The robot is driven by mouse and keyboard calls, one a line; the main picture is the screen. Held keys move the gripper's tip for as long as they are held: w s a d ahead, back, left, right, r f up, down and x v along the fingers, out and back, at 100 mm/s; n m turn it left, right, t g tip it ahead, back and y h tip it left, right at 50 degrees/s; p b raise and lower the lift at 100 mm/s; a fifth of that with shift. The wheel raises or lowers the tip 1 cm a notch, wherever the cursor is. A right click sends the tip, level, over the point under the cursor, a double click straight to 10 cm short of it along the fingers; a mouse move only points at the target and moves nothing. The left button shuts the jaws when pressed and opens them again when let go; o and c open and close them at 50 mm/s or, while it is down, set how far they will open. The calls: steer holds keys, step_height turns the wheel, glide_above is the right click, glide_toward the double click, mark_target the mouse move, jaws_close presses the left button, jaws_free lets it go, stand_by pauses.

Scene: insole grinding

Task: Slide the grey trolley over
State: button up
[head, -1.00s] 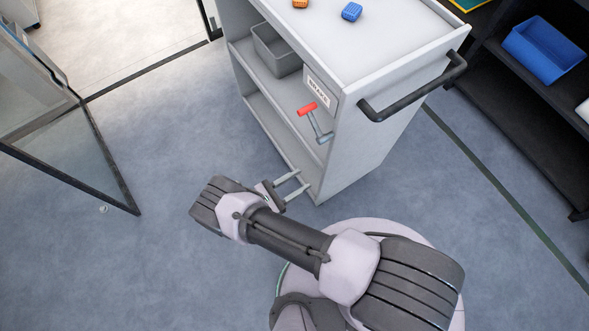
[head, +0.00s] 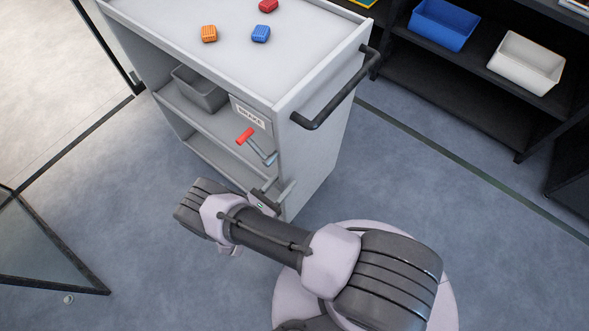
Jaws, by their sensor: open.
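The grey trolley (head: 319,159) stands upright in the upper middle of the head view, with a flat top and open shelves below. A dark bar handle (head: 340,93) is on its right end. A label reading BRAKE (head: 251,115) is on its side, above a lever with a red grip (head: 245,136) and a grey arm. My gripper (head: 283,194) is open near the trolley's lower near corner, below the brake lever. One finger shows in front of the trolley; I cannot tell whether it touches.
Orange (head: 209,33), blue (head: 260,33) and red (head: 268,5) blocks lie on the trolley's top. A grey bin (head: 199,91) sits on its shelf. Dark shelving (head: 450,95) stands at right with a blue bin (head: 443,25) and a white bin (head: 526,63). A glass door (head: 40,250) is at lower left.

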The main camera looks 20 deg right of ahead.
mark_target(295, 170)
steer(key=x, duration=0.6)
steer(key=shift+b, duration=0.35)
jaws_close()
stand_by(1.0)
